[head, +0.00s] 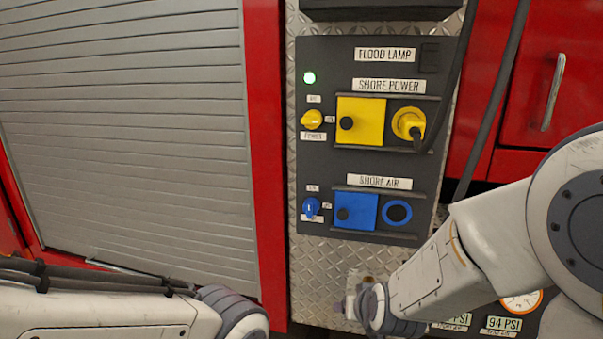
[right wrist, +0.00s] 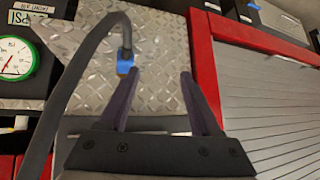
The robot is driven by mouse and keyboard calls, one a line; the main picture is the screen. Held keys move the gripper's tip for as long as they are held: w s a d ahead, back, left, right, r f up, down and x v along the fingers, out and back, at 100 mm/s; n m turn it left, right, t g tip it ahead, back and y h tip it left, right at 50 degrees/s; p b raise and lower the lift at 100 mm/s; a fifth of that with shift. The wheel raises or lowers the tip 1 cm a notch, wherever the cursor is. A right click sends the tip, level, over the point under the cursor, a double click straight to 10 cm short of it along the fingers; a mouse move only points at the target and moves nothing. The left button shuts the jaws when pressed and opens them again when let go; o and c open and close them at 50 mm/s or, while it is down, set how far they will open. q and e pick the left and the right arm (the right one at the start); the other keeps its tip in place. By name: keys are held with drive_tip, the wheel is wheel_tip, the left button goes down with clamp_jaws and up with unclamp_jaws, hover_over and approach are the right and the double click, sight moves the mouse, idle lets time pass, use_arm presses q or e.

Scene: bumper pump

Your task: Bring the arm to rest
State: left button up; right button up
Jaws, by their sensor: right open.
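My right arm comes in from the right in the head view, its forearm angled down and left below the shore air row. My right gripper (right wrist: 160,78) shows in the right wrist view, its two dark fingers apart with nothing between them. Bare tread plate lies beyond the fingers. A dark hose with a blue end (right wrist: 124,67) hangs close to the left fingertip; I cannot tell whether they touch. My left arm lies along the lower left of the head view; its gripper is out of frame.
A grey shutter (head: 125,130) fills the left. A gauge (right wrist: 17,60) is beside the hose.

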drive_tip(key=s+d+f+g+h, duration=0.1)
drive_tip(key=s+d+f+g, duration=0.3)
drive_tip(key=s+d+g, duration=0.5)
drive_tip(key=s+a+r+n+y, duration=0.1)
drive_tip(key=s+a+r+n, duration=0.25)
drive_tip(key=s+a, duration=0.45)
drive_tip(key=s+a+r+n, duration=0.3)
drive_tip(key=s+a+n, duration=0.1)
drive_tip(key=s+a, duration=0.35)
use_arm(q)
wheel_tip(320, 180, up, 13)
drive_tip(key=p, duration=1.3)
use_arm(e)
wheel_tip(320, 180, up, 12)
drive_tip(key=shift+s+d+r, duration=0.15)
drive_tip(key=shift+r, duration=0.1)
